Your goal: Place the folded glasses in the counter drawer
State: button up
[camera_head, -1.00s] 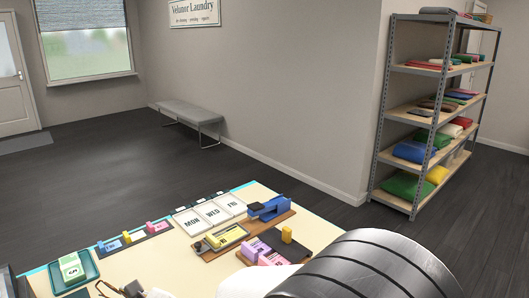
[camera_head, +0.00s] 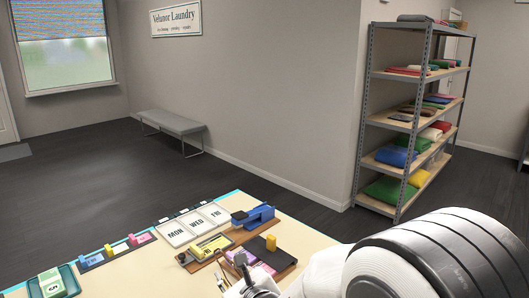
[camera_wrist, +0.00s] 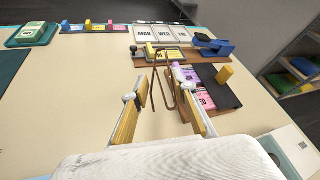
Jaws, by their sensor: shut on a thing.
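The folded glasses (camera_wrist: 156,78) show as a thin brown frame between the fingers in the wrist view. My gripper (camera_wrist: 160,92) is shut on them, over the counter (camera_wrist: 85,75). In the head view my gripper (camera_head: 243,276) is at the bottom edge, in front of the wooden tray; the glasses are hard to make out there. I cannot make out the counter drawer in either view.
A shelf rack (camera_head: 405,120) stands beyond.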

jog(key=w+d+m+h, duration=0.1)
jog(key=d+m+h, duration=0.1)
jog(key=d, duration=0.6)
jog(key=w+d+m+t+h, duration=0.1)
jog(key=d+h, duration=0.1)
jog(key=d, duration=0.7)
jog(key=w+d+r+m+h, duration=0.1)
jog(key=w+d+m+h, duration=0.1)
jog(key=d, duration=0.6)
jog(key=shift+d+m+t, duration=0.2)
jog(key=shift+m+t, duration=0.1)
jog(key=shift+w+f, duration=0.1)
jog(key=shift+f, duration=0.05)
jog(key=shift+w+f, duration=0.25)
jog(key=shift+f, duration=0.3)
jog(key=shift+w+f, duration=0.2)
jog(key=shift+f, duration=0.35)
